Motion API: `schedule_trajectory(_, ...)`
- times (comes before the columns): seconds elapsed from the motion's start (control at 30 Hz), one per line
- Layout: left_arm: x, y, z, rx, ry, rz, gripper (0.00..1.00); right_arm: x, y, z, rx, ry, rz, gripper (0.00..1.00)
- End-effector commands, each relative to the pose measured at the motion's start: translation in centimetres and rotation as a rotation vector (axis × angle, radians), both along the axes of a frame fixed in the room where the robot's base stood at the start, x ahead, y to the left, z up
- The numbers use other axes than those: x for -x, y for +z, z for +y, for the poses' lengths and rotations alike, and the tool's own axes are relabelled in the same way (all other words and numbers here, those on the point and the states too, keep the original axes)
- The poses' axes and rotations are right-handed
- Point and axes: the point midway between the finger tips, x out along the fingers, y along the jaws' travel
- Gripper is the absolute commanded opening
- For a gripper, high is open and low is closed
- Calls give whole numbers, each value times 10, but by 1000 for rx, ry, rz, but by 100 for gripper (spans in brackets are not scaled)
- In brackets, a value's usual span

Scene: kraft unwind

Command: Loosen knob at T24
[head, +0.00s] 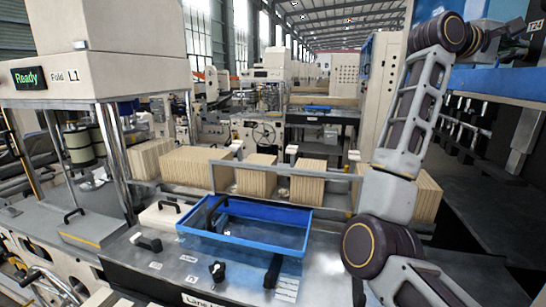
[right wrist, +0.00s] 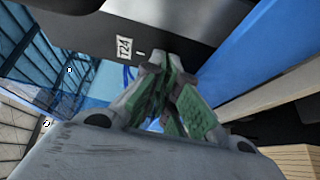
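In the right wrist view a white label reading T24 (right wrist: 124,47) sits on a dark grey surface. My right gripper (right wrist: 167,62) reaches up to that surface just right of the label, with its green-padded fingers converging at the tips. The knob itself is not clearly visible; the fingertips may hide it. I cannot tell whether anything is between them. In the head view my right arm is raised, and its gripper (head: 492,38) is at the upper right beside a partly cut-off label (head: 534,25) starting with T2. My left gripper is out of view.
A blue tray (head: 262,248) sits on the grey machine deck in front. A black knob (head: 217,271) is on the deck. Stacks of brown sheets (head: 255,177) stand behind. A blue beam (head: 497,82) runs below the right gripper. A display (head: 29,77) reads Ready.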

Motion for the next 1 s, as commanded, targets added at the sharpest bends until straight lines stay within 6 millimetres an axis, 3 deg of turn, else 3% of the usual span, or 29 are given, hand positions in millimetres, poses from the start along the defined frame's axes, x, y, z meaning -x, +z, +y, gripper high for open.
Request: schedule_trajectory(1.0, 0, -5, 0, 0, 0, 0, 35, 9, 2, 1, 0, -3, -1, 0)
